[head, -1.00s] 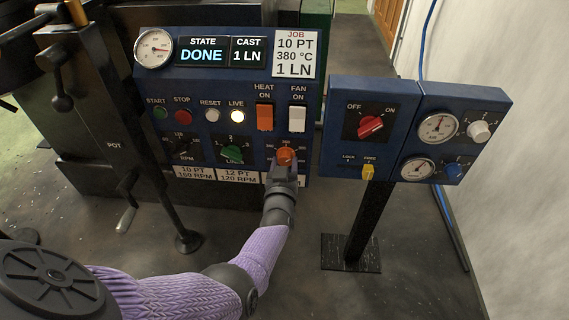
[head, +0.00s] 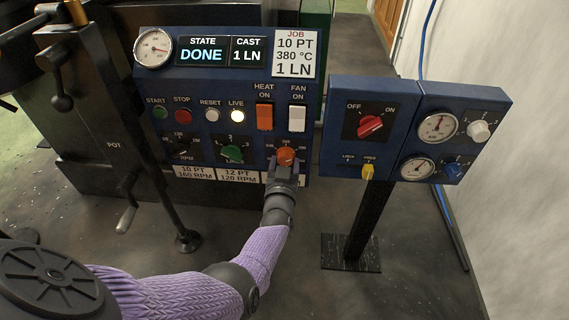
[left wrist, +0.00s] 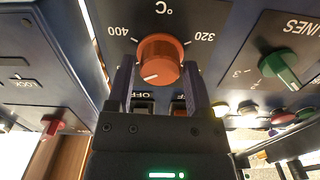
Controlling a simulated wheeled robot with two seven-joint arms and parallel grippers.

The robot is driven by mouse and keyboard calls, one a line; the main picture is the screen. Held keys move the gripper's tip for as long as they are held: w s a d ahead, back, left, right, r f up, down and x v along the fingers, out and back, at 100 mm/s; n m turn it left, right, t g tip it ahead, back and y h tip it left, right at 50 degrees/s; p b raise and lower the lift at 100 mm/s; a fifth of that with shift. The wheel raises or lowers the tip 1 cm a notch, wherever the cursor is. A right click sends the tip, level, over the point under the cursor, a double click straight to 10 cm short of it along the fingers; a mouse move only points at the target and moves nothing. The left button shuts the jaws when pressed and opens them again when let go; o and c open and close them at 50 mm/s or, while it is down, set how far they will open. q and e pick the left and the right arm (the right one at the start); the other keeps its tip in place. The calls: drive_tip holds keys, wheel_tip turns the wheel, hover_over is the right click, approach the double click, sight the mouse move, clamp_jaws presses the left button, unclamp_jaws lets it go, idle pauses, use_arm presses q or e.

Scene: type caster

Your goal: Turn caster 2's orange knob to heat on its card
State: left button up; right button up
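The orange knob (head: 286,157) is at the lower right of the blue caster panel (head: 185,90). In the left wrist view the orange knob (left wrist: 160,60) appears upside down between the printed 400 and 320; its white line points to the lower left of that picture. The mark it points at is hidden. My left gripper (head: 285,166) is just below and in front of the knob. Its two fingers are spread, one on each side of the knob's near edge, with gaps visible. The job card (head: 295,54) reads 10 PT, 380 °C, 1 LN. My right gripper is out of view.
A green knob (head: 232,153) is left of the orange one. Rocker switches (head: 264,117) are above. A separate blue box (head: 352,92) on a black post stands close on the right, with a red knob (head: 370,126) and yellow lever (head: 368,172). Floor in front is clear.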

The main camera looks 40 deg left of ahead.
use_arm(q)
drive_tip(key=shift+o, duration=1.2)
drive_tip(key=shift+s+d+r, duration=0.15)
drive_tip(key=p+v, duration=0.5)
drive_tip(key=v, duration=0.4)
drive_tip(key=shift+s, duration=0.2)
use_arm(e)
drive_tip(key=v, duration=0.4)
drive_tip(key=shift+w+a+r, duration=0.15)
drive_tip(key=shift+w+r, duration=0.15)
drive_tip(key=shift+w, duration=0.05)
use_arm(q)
drive_tip(key=shift+d, duration=0.15)
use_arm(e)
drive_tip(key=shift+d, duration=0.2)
